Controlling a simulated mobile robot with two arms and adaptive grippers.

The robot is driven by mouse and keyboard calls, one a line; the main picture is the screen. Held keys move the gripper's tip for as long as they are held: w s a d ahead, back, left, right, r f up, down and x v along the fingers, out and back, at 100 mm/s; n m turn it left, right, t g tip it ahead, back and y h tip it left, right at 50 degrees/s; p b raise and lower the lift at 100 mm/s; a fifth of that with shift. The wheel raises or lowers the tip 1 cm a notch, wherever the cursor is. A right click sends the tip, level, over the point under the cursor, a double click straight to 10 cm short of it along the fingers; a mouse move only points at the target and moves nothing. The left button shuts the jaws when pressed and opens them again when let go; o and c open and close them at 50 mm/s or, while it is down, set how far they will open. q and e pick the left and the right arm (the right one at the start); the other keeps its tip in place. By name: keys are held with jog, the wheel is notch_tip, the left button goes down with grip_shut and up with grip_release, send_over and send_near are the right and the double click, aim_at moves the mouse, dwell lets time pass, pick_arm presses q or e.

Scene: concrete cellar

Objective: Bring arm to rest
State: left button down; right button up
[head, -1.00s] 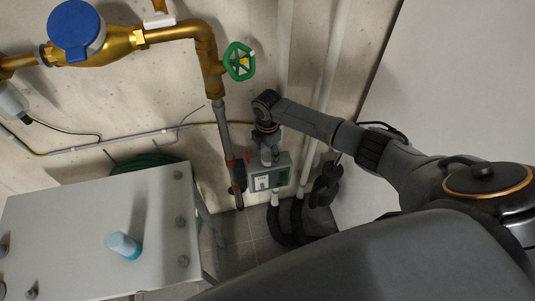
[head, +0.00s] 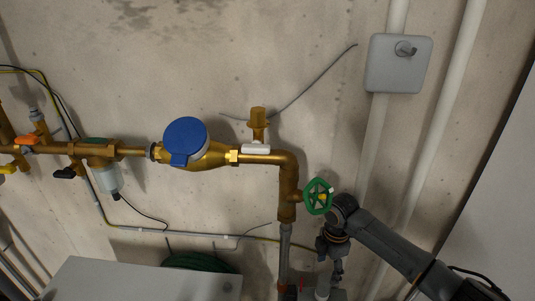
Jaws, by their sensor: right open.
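My right arm (head: 385,243) comes in from the lower right in the head view. Its wrist is bent beside the green handwheel (head: 318,196), close to it in the picture; I cannot tell whether they touch. From the wrist, my right gripper (head: 329,279) points down toward the bottom edge of the view. It is open, small and dark, and I see nothing held in it. My left gripper is not in view.
A brass pipe (head: 288,177) with a blue-capped meter (head: 186,141) runs along the concrete wall. A grey box (head: 399,63) and white vertical pipes (head: 440,130) are at the right. A grey cabinet top (head: 140,281) lies at the lower left.

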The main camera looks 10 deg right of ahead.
jog(key=s+a+f+m+t+y, duration=0.1)
jog(key=s+a+f+m, duration=0.15)
jog(key=s+a, duration=0.4)
jog(key=s+a+f+m+t+y, duration=0.1)
jog(key=s+a+f+m, duration=0.1)
jog(key=s+a+m, duration=0.35)
jog(key=s+d+r+m+t+h, duration=0.1)
jog(key=s+d+r+m, duration=0.15)
jog(key=s, duration=0.25)
jog(key=s+d+r+m, duration=0.1)
jog(key=s+d+m, duration=0.1)
jog(key=s+m, duration=0.25)
jog(key=s+d+r+m+t+h, duration=0.1)
jog(key=s+d+m, duration=0.1)
jog(key=s, duration=0.4)
notch_tip(320, 180, down, 25)
jog(key=g, duration=0.2)
jog(key=s+d+f+g, duration=0.1)
jog(key=s+d+f, duration=0.1)
jog(key=s+f, duration=1.5)
jog(key=shift+s+d, duration=0.4)
jog(key=shift+s, duration=0.05)
